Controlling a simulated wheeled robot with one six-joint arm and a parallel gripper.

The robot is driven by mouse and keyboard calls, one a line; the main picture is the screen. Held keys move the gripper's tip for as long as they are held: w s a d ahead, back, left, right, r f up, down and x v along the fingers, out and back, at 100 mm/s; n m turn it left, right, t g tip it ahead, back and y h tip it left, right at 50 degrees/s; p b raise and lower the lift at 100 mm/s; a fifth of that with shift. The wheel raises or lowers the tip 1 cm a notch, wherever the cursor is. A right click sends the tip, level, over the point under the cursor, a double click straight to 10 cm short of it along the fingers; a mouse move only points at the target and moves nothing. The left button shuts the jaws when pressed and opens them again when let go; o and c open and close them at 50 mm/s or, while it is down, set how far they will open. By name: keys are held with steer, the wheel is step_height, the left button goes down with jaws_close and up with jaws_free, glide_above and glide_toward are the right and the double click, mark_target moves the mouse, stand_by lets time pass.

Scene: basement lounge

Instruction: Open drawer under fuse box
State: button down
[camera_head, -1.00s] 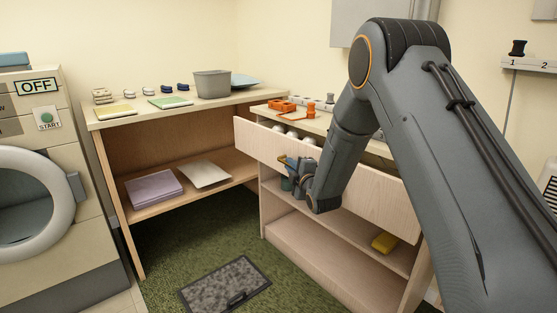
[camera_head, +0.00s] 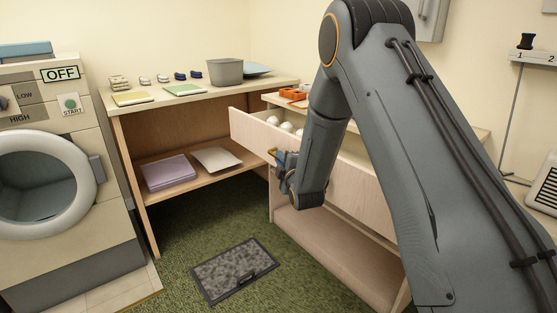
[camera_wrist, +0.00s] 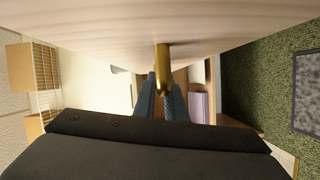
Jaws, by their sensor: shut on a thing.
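The pale wooden drawer (camera_head: 250,134) stands pulled out from the cabinet below the grey fuse box (camera_head: 430,18). Several white round things (camera_head: 286,126) lie inside it. My gripper (camera_head: 279,160) is at the drawer front, shut on the brass handle (camera_head: 272,152). In the wrist view the handle (camera_wrist: 163,60) projects from the drawer front (camera_wrist: 110,35), with the fingers (camera_wrist: 161,97) closed at it. My arm hides the middle of the drawer and part of the cabinet top.
A washing machine (camera_head: 60,220) stands at the left. A wooden desk (camera_head: 190,104) with a grey bin (camera_head: 225,71) is at the back. A dark mat (camera_head: 236,270) lies on the green carpet (camera_head: 190,245), which is otherwise clear in front of the cabinet.

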steer(key=c, duration=1.8)
jaws_free()
steer(key=shift+d+f, duration=0.1)
steer(key=shift+d, duration=0.1)
steer(key=shift+a, duration=0.15)
steer(key=shift+v, duration=3.95)
steer(key=shift+a, duration=0.1)
